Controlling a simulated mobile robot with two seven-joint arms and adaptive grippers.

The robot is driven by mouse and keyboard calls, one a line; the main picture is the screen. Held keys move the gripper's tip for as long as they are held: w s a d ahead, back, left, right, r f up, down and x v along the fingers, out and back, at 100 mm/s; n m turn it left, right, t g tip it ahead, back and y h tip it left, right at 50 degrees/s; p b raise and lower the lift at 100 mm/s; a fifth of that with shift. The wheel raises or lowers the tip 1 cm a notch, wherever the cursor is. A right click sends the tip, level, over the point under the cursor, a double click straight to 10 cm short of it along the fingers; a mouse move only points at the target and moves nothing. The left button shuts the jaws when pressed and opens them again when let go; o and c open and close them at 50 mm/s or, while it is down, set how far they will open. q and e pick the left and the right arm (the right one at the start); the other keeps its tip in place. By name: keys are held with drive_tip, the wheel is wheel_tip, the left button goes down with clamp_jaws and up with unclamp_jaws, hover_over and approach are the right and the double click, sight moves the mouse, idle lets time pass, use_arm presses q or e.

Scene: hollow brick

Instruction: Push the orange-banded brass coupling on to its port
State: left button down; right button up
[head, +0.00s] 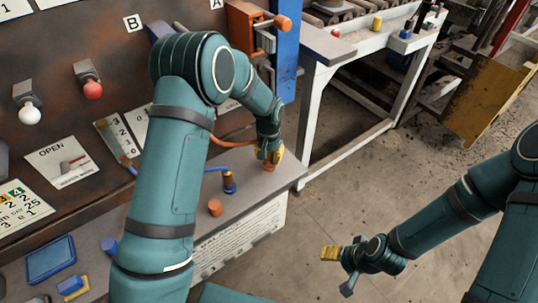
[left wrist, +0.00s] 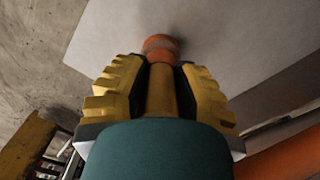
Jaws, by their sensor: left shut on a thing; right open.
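My left gripper (head: 270,153) is at the right end of the grey ledge, its yellow fingers shut on a brass coupling. In the left wrist view the brass coupling (left wrist: 162,92) lies between the two fingers (left wrist: 163,90), with an orange part (left wrist: 160,45) at its far end against the grey surface. I cannot tell whether this orange part is the coupling's band or a separate piece below it. In the head view the fingers hide most of the coupling. An orange stub (head: 215,207) stands on the ledge to the left. My right gripper (head: 338,268) is open and empty over the floor.
A coupling with a blue hose (head: 229,182) stands on the ledge (head: 190,228) close to my left arm. An orange hose (head: 232,137) runs beside my left gripper. A white-framed bench (head: 315,75) stands behind.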

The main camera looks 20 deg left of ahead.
use_arm(q)
drive_tip(key=shift+f, duration=0.45)
drive_tip(key=c, duration=0.7)
unclamp_jaws()
drive_tip(key=shift+r, duration=0.1)
wheel_tip(320, 180, up, 7)
drive_tip(key=shift+r, duration=0.2)
